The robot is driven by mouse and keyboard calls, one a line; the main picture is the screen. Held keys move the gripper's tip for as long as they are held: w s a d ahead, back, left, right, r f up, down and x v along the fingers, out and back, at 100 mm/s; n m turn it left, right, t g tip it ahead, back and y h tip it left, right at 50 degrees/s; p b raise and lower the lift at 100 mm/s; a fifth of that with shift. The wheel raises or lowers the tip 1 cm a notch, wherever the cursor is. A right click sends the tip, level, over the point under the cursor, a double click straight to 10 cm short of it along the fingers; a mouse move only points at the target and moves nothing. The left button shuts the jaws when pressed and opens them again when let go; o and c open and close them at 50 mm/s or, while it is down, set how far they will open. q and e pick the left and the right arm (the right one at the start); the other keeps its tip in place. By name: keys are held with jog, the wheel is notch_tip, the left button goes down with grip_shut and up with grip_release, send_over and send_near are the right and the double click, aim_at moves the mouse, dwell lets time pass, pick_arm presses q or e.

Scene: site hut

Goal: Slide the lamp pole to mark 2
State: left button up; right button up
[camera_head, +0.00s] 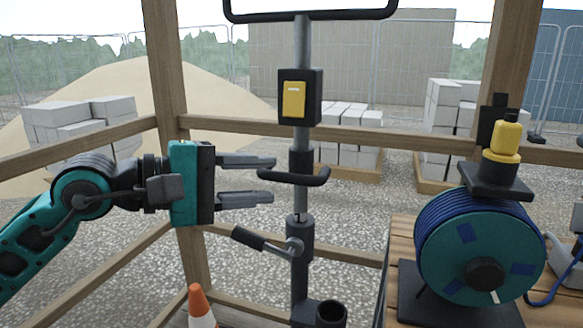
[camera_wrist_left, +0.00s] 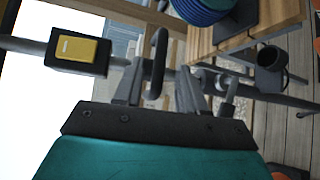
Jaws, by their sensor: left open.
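The lamp pole (camera_head: 301,45) stands upright, a grey tube with a black box and yellow panel (camera_head: 294,98). A black crossbar handle (camera_head: 310,180) is fixed to it lower down. Below that the tube enters a dark sleeve (camera_head: 300,270) with a clamp lever (camera_head: 249,238) pointing left. Mark 2 cannot be made out. My left gripper (camera_head: 274,178) is open, its fingertips level with the handle's left end, one above and one below. In the left wrist view the handle (camera_wrist_left: 157,50) shows between the two fingers; contact cannot be told. My right gripper is out of view.
A blue cable reel (camera_head: 468,250) stands on a wooden bench (camera_head: 400,240) at the right, with a yellow-topped object (camera_head: 507,140) above it. A black cup (camera_head: 331,314) sits beside the sleeve's foot. Wooden rails (camera_head: 240,125) run behind. A traffic cone (camera_head: 198,305) stands below my gripper.

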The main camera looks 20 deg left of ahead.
aim_at(284, 179)
pick_arm(q)
jog(key=p+x, duration=0.1)
jog(key=x, duration=0.4)
jog(key=shift+w+d, duration=0.2)
jog(key=shift+d, duration=0.05)
grip_shut()
dwell(0.4)
